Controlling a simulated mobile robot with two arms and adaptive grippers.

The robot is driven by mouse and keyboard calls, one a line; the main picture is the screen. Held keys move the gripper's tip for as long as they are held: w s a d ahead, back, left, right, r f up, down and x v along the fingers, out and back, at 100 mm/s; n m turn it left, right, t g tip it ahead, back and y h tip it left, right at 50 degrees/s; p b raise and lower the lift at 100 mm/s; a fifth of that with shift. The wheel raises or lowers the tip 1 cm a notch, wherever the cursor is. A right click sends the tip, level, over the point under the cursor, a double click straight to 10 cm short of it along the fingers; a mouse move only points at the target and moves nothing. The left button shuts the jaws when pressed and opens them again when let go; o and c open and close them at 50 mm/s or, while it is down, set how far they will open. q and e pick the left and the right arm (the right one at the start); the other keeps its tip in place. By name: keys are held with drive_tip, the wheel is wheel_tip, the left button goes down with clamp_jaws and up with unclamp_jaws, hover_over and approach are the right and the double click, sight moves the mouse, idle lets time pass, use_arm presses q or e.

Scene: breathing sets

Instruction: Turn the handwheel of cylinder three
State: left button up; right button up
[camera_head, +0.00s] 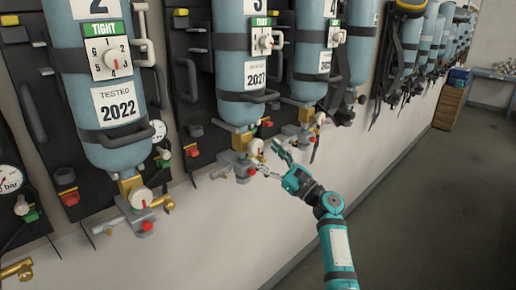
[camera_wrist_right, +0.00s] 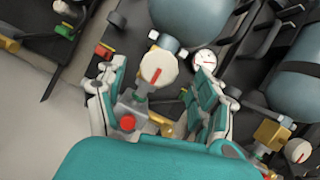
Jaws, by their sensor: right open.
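Cylinder three (camera_head: 244,50) is a pale blue bottle strapped to the wall, with a "3" at its top and a 2027 label. Its handwheel (camera_head: 256,147) is a small white knob on the brass valve below the bottle. In the right wrist view the handwheel (camera_wrist_right: 159,68) shows a red line on its face. My right gripper (camera_head: 270,158) is open beside this valve. In the wrist view the fingers of the right gripper (camera_wrist_right: 155,85) stand on both sides of the handwheel, with visible gaps. My left gripper is not in view.
Cylinder two (camera_head: 94,80) hangs to the left and cylinder four (camera_head: 318,50) to the right, each with its own valve. A red button (camera_wrist_right: 127,123) sits on the valve block near the fingers. The floor (camera_head: 440,210) at right is clear.

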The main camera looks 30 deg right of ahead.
drive_tip(key=v, duration=0.7)
drive_tip(key=shift+s, duration=0.1)
drive_tip(key=s+a+f+n+g+h+b, duration=0.1)
drive_tip(key=a+f+n+g+h, duration=0.15)
drive_tip(key=f, duration=1.05)
drive_tip(key=s+a+f+n+g+h+b, duration=0.1)
drive_tip(key=a+f+n+g, duration=0.15)
drive_tip(key=f, duration=1.05)
drive_tip(key=s+a+f+n+g+h+b, duration=0.1)
drive_tip(key=s+f+g+h, duration=0.15)
drive_tip(key=f, duration=1.05)
drive_tip(key=s+a+f+n+g+h+b, duration=0.1)
drive_tip(key=s+a+f+n+g, duration=0.2)
drive_tip(key=s+f, duration=0.6)
drive_tip(key=s+f+n+g+b, duration=0.1)
drive_tip(key=s+f+n+g, duration=0.35)
drive_tip(key=f, duration=0.75)
drive_tip(key=s+a+f+n+g+b, duration=0.1)
drive_tip(key=s+f+n, duration=0.4)
drive_tip(key=s, duration=0.6)
drive_tip(key=s+a+f+n+g+h, duration=0.1)
drive_tip(key=s+f+n, duration=0.5)
drive_tip(key=s, duration=0.6)
drive_tip(key=s+a+f+n+g+h+b, duration=0.1)
drive_tip(key=s+f+n, duration=0.5)
drive_tip(key=s, duration=0.6)
drive_tip(key=shift+s+a+g+b, duration=0.25)
drive_tip(key=shift+a+g+b, duration=0.1)
drive_tip(key=shift+a+g, duration=0.35)
